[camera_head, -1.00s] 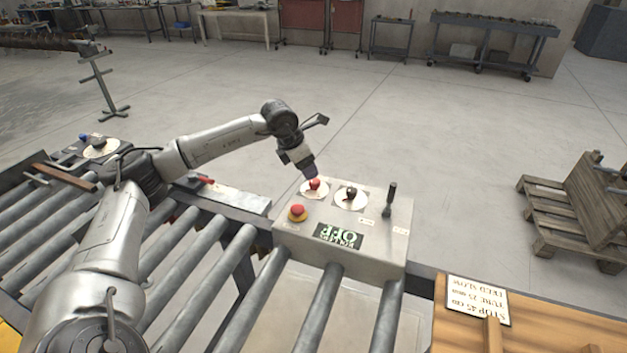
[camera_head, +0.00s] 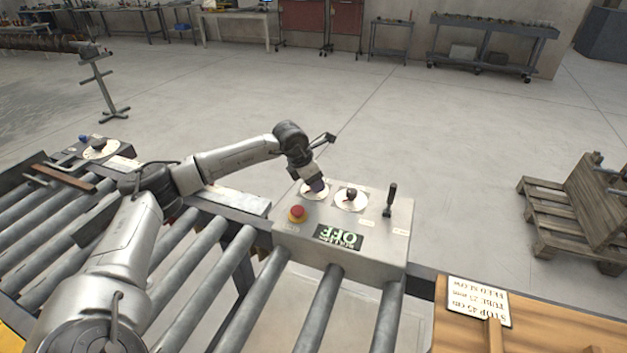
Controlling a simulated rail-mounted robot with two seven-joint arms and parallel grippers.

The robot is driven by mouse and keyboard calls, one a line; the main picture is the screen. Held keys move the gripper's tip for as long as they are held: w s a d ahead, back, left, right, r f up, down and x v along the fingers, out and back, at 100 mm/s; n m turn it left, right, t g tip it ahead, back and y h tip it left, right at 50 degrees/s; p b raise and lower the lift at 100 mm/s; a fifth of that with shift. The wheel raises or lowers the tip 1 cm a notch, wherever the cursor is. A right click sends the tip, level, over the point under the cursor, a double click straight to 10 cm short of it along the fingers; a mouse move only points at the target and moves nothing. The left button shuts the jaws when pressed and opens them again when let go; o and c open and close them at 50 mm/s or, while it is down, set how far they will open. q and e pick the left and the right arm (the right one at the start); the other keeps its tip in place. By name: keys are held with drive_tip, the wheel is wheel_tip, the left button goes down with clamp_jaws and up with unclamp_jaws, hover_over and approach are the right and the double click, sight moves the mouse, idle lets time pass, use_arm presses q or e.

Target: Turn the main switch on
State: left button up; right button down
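A grey control box (camera_head: 385,257) stands at the end of the rollers. The right dial carries a dark knob (camera_head: 351,195). My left gripper (camera_head: 317,187) points down at the left dial (camera_head: 308,195) and hides its red knob. Its fingers are too small and covered to tell open from shut, or whether they touch the knob. The labels are too small to read. My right gripper is out of view.
Conveyor rollers (camera_head: 246,291) fill the lower left. A second panel with a dial (camera_head: 101,149) lies at the left. A wooden board with a sign (camera_head: 478,301) is at lower right. Wooden pallets (camera_head: 568,222) stand on the right. The floor behind the box is clear.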

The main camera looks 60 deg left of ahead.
use_arm(q)
drive_tip(key=c, duration=0.7)
drive_tip(key=n+y+p, duration=0.1)
drive_tip(key=n, duration=0.2)
drive_tip(key=shift+d, duration=0.1)
drive_tip(key=n+y, duration=0.1)
drive_tip(key=n, duration=0.2)
drive_tip(key=n+y, duration=0.1)
drive_tip(key=n, duration=0.1)
drive_tip(key=shift+n+g+p, duration=0.3)
drive_tip(key=shift+n+g, duration=0.1)
drive_tip(key=n, duration=0.2)
drive_tip(key=n+g+y, duration=0.1)
drive_tip(key=n, duration=0.1)
drive_tip(key=shift+w+d+r+y+p, duration=0.1)
drive_tip(key=shift+y+p, duration=0.2)
drive_tip(key=n+g, duration=0.1)
drive_tip(key=n, duration=0.1)
drive_tip(key=n+p, duration=0.1)
drive_tip(key=n, duration=0.1)
drive_tip(key=shift+n+g+y, duration=0.3)
drive_tip(key=shift+n+g, duration=0.1)
drive_tip(key=shift+n, duration=0.3)
